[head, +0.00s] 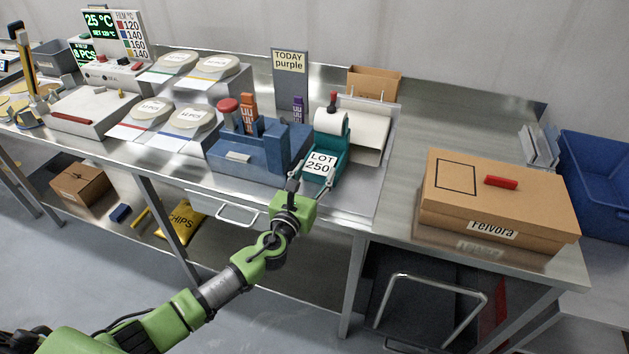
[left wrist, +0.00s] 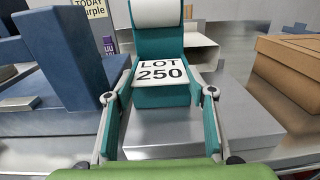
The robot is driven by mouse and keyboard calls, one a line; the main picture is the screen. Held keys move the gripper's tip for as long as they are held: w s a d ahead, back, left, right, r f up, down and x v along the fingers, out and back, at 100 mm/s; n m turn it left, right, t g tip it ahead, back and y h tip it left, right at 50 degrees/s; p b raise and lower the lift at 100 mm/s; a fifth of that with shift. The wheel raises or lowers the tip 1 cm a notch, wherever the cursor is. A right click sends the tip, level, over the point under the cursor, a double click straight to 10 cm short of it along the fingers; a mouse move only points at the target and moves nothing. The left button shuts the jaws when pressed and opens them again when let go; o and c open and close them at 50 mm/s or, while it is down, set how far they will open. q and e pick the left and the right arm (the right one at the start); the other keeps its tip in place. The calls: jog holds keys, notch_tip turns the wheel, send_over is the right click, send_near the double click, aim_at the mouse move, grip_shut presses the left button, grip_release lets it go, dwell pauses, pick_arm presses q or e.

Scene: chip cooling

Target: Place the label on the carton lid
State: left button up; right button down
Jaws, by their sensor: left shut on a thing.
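The white label reading LOT 250 (head: 320,163) is at the front of the teal label dispenser (head: 326,145); it also shows in the left wrist view (left wrist: 160,74). My left gripper (head: 311,184) reaches in from the front, with one finger at each side of the label. It is shut on the label, which still lies against the dispenser's front. The closed brown carton (head: 445,208) stands to the right on the bench. Its lid (head: 535,195) has a black outlined rectangle (head: 456,177) at the left and a red piece (head: 501,183). My right gripper is not in view.
A blue rack (head: 238,165) with stamps stands just left of the dispenser. A sign reading TODAY purple (head: 290,75) is behind it. Bare steel bench (head: 405,185) lies between dispenser and carton. A blue bin (head: 600,165) is at the far right.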

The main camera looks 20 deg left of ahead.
pick_arm(q)
jog(key=shift+s+f, duration=0.1)
jog(key=shift+f, duration=0.6)
jog(key=shift+c, duration=0.3)
jog(key=o, duration=0.3)
jog(key=shift+f, duration=0.15)
jog(key=o, duration=0.4)
jog(key=shift+f, duration=0.15)
jog(key=s, duration=0.4)
jog(key=s+b, duration=0.1)
jog(key=s, duration=0.4)
jog(key=s+b, duration=0.1)
jog(key=s, duration=0.3)
jog(key=shift+s+a, duration=0.25)
jog(key=shift+s, duration=0.1)
